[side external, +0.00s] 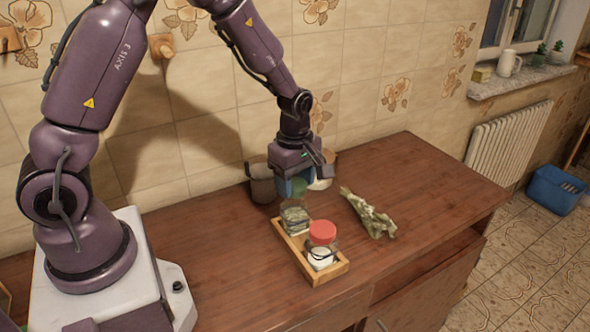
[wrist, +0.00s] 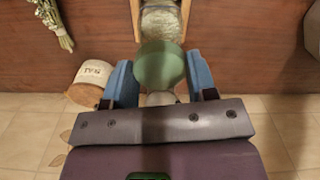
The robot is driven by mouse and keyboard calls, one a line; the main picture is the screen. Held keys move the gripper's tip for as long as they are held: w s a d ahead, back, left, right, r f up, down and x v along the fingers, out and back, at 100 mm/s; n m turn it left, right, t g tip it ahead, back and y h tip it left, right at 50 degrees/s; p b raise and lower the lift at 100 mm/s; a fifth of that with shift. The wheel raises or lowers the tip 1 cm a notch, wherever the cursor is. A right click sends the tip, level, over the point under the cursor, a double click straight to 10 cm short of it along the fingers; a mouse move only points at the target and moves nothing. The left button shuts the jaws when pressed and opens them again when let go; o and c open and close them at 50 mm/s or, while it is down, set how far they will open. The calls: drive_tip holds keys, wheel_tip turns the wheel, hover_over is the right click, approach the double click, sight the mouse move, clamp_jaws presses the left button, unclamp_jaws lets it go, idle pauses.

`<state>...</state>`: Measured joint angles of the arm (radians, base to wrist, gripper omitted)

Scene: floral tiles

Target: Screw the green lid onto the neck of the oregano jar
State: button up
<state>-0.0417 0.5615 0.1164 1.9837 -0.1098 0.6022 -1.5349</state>
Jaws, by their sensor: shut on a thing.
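My gripper (side external: 297,187) is shut on the green lid (wrist: 160,66), a round disc between the two blue fingers in the wrist view. In the side view the lid is a small green patch between the fingers. The oregano jar (side external: 295,219) is clear glass with green-grey dried herb inside. It stands upright at the back end of a wooden tray (side external: 333,272). The jar also shows in the wrist view (wrist: 160,22), just beyond the lid, which hides part of it. The gripper is just above and behind the jar. I cannot tell whether lid and jar touch.
A red-lidded jar (side external: 322,233) of white contents stands in the tray's front end. A dried herb bundle (side external: 370,214) lies to the right. The counter's right side is clear.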

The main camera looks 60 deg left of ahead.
drive_tip(key=shift+f, duration=0.7)
drive_tip(key=shift+f, duration=0.8)
idle(1.1)
drive_tip(key=o, duration=1)
wheel_tip(320, 180, up, 13)
hover_over(295, 184)
